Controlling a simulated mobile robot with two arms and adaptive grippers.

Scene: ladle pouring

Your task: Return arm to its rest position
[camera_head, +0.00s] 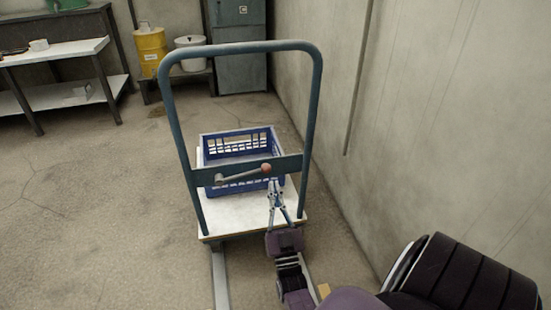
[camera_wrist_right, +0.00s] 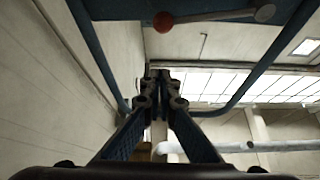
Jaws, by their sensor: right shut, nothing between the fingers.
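My right gripper (camera_head: 273,187) is in front of the cart's crossbar in the head view, just below the red ball. Its fingers are shut and hold nothing; they meet at the middle of the right wrist view (camera_wrist_right: 158,80). The cart (camera_head: 313,100) has a blue tube frame and a white deck. A lever (camera_head: 240,177) with a red ball knob (camera_head: 266,168) sits on its crossbar. The knob also shows at the top of the right wrist view (camera_wrist_right: 163,22), apart from the fingertips. My left gripper is not in view.
A blue crate (camera_head: 240,132) stands on the cart deck (camera_head: 235,220). A wall (camera_head: 430,130) runs close along the right. A workbench (camera_head: 60,50), a yellow drum (camera_head: 150,48), a white bucket (camera_head: 190,55) and a grey cabinet (camera_head: 240,72) stand at the back. The floor at left is clear.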

